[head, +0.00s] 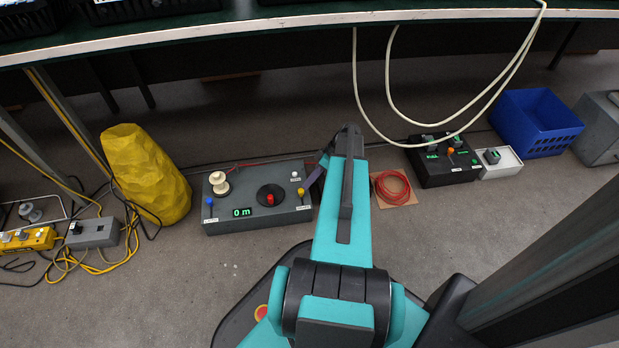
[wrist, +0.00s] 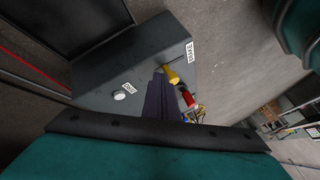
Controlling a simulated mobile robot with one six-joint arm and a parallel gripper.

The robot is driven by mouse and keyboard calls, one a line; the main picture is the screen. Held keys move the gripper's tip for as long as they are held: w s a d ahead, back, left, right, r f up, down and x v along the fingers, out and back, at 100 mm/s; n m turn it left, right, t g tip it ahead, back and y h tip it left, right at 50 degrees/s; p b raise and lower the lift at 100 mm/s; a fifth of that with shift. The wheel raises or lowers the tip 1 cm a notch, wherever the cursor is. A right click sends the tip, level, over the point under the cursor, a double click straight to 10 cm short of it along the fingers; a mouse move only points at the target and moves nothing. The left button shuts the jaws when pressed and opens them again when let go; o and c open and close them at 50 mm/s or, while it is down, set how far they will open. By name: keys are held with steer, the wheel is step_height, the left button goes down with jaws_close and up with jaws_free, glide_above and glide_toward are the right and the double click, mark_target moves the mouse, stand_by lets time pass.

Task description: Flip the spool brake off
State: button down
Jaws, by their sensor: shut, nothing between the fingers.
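The grey spool box (head: 245,217) stands on the floor left of my arm in the head view. It carries a cream spool (head: 220,184), a blue lever (head: 210,201), a red knob (head: 270,199) on a black disc and a yellow-tipped lever (head: 300,192) at the right end. The red knob (wrist: 187,97) shows just beyond.
The box has a green "0 m" display (head: 242,212) and a white button (head: 295,174). A coiled red cable (head: 393,187) lies right of my arm, near a black control box (head: 442,163). A yellow sack (head: 145,172) stands left. A bench edge (head: 300,18) runs above.

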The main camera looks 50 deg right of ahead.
steer(key=shift+s+a+r+p, duration=0.1)
steer(key=shift+s+a+p, duration=0.35)
steer(key=shift+s+a, duration=0.7)
steer(key=shift+s, duration=0.25)
steer(key=shift+a, duration=0.1)
steer(key=s+d+r+p, duration=0.1)
steer(key=d+r+p, duration=0.3)
steer(key=d+r, duration=0.4)
steer(key=shift+s+d+p, duration=0.4)
steer(key=shift+d, duration=0.4)
steer(key=shift+w, duration=0.1)
